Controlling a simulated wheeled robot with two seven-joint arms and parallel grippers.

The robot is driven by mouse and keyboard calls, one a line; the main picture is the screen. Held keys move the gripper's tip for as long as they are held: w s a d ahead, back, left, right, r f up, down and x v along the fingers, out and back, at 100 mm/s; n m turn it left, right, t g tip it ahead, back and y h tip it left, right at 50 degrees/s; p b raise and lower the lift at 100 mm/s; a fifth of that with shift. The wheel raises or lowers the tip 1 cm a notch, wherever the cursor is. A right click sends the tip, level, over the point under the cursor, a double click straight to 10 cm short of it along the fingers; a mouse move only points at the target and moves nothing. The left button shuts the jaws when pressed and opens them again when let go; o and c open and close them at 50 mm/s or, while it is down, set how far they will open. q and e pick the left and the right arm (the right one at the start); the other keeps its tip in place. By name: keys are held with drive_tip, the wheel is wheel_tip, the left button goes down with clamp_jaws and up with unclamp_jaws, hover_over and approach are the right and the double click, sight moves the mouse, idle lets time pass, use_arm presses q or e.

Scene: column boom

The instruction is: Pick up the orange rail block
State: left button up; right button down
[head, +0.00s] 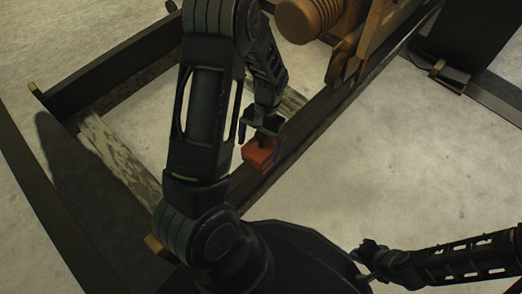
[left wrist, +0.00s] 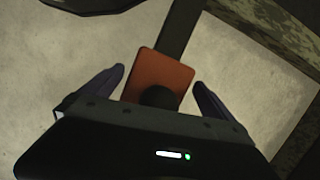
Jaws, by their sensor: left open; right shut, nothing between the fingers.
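The orange rail block (head: 259,152) sits on a dark rail in the middle of the head view. It also shows in the left wrist view (left wrist: 160,78), where a dark round knob covers part of its near end. My left gripper (head: 259,128) is open, right at the block. In the left wrist view its two fingers (left wrist: 148,92) stand on either side of the block, with a gap on each side. Whether a finger touches the block cannot be told from the head view. My right gripper (head: 368,258) is shut and empty at the lower right, away from the block.
The dark rail (head: 305,133) runs diagonally beneath the block. A brown machine part with a ribbed cylinder (head: 308,17) stands at the rail's upper end. Weathered beams (head: 118,158) cross at the left. Pale concrete floor (head: 420,160) on the right is clear.

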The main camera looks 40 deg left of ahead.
sight(258, 135)
idle(0.4)
use_arm(q)
drive_tip(key=c, duration=1.9)
drive_tip(key=shift+r, duration=0.1)
wheel_tip(258, 135, up, 9)
drive_tip(key=p, duration=0.4)
drive_tip(key=shift+r+p, duration=0.3)
drive_tip(key=shift+r, duration=0.2)
